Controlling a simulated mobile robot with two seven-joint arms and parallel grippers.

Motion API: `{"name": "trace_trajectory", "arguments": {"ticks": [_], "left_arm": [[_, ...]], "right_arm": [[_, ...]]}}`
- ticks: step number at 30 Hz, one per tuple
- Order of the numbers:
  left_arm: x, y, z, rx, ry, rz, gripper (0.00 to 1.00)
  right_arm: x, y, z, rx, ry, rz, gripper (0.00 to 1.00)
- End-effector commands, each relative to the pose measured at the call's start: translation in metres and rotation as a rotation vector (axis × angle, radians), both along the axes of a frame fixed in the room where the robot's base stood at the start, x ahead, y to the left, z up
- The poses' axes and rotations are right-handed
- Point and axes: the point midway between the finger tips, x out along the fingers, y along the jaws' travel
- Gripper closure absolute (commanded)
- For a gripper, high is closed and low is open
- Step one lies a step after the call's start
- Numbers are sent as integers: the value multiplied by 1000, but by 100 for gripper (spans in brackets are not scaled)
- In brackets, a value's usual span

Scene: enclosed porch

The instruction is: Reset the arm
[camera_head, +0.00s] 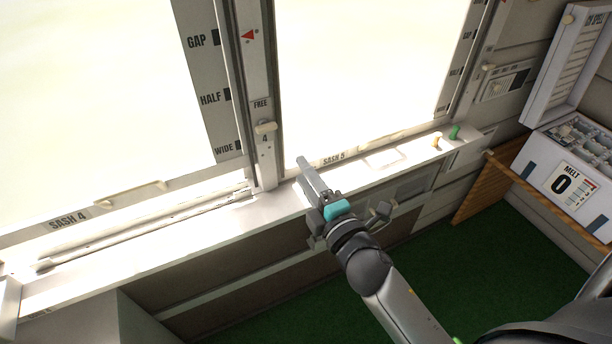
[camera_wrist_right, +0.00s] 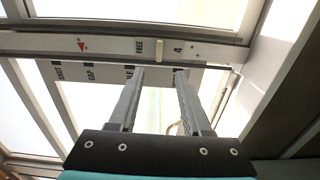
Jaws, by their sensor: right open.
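My right gripper (camera_head: 304,166) reaches in from the lower right, in front of the window sill near the "SASH 5" label. In the right wrist view its two grey fingers (camera_wrist_right: 160,72) are apart with nothing between them. They point toward the window post (camera_head: 257,90), which carries a cream knob (camera_head: 265,127) between the marks "FREE" and "4". The knob also shows in the right wrist view (camera_wrist_right: 159,48), beyond the fingertips and apart from them. My left gripper is in neither view.
Window sash 4 (camera_head: 68,222) with its cream handle is at the left. The sill (camera_head: 240,222) runs below the windows. A wooden rail (camera_head: 545,178) and a white box marked "MELT 0" (camera_head: 575,190) stand at the right. Green floor (camera_head: 470,270) is open below.

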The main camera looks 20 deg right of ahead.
Motion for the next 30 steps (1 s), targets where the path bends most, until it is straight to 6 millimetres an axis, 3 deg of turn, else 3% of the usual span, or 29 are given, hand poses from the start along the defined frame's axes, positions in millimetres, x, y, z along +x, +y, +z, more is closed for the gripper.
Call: {"name": "trace_trajectory", "arguments": {"ticks": [11, 14, 17, 23, 26, 30], "left_arm": [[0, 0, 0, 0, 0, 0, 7], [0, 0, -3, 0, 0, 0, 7], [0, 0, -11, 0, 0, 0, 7], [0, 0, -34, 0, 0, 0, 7], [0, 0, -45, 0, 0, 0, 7], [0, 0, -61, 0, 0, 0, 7]], "right_arm": [[0, 0, -1, 2, 1, 0, 51], [0, 0, -16, 25, 29, -3, 51], [-2, -1, -60, 94, 110, -12, 51], [-29, -1, -205, 342, 388, -85, 51], [-57, 0, -277, 468, 532, -150, 51], [-111, 1, -372, 637, 729, -274, 51]]}}
